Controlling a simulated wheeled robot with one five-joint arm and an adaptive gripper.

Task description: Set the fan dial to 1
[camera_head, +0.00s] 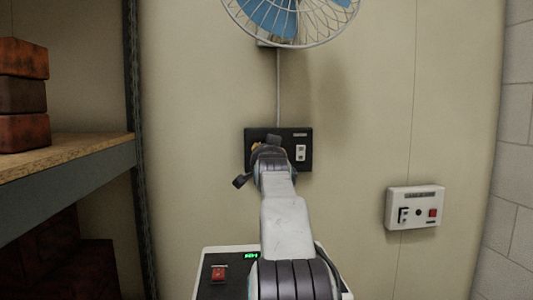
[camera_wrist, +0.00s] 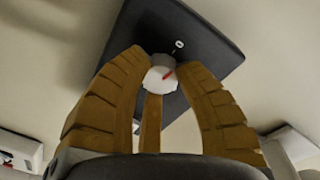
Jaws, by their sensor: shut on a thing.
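The black fan control panel (camera_head: 287,166) is on the wall below the fan (camera_head: 300,30). My gripper (camera_head: 262,147) is at its left half and hides the dial in the head view. In the wrist view the dial (camera_wrist: 156,85) is a white knob with a red pointer mark, which slants up and right. A white "0" mark is printed on the black panel (camera_wrist: 190,62) above the knob; no "1" can be made out. The brown fingers of my gripper (camera_wrist: 153,66) are shut around the knob.
A white switch box (camera_head: 415,224) with a red switch is on the wall to the right. A shelf (camera_head: 70,152) with stacked reddish blocks (camera_head: 23,95) stands at the left. A cable runs from the fan down to the panel. The wall between panel and box is clear.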

